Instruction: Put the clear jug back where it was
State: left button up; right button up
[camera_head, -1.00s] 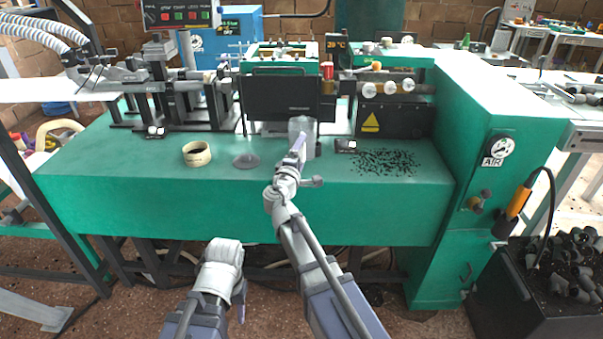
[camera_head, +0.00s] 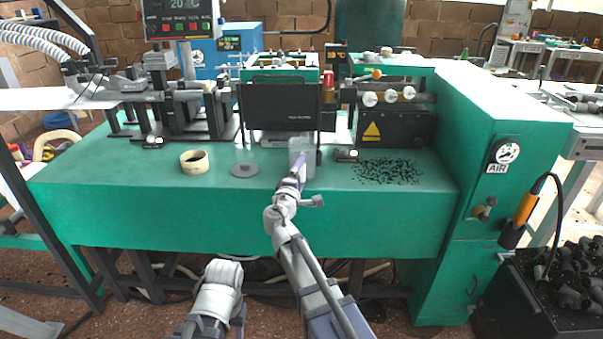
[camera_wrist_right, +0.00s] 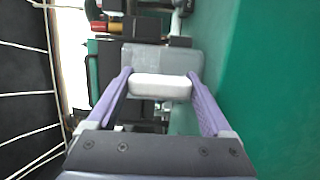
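The clear jug (camera_head: 301,150) is in front of the black machine box, over the green bench top. My right gripper (camera_head: 298,172) reaches it from the front. In the right wrist view, the jug (camera_wrist_right: 165,58) is seen close up, and its pale handle (camera_wrist_right: 160,87) sits between my purple fingers (camera_wrist_right: 160,92), which meet both of its sides. Whether the jug's base touches the bench cannot be told.
A grey disc (camera_head: 245,170) and a cream tape roll (camera_head: 195,160) lie left of the jug. A small dark device (camera_head: 346,155) and scattered black plugs (camera_head: 388,171) lie to the right. The black machine box (camera_head: 281,106) stands close behind. The bench's front left is clear.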

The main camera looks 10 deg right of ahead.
jog(key=shift+o, duration=1.1)
jog(key=shift+r, duration=0.15)
jog(key=v, duration=1.2)
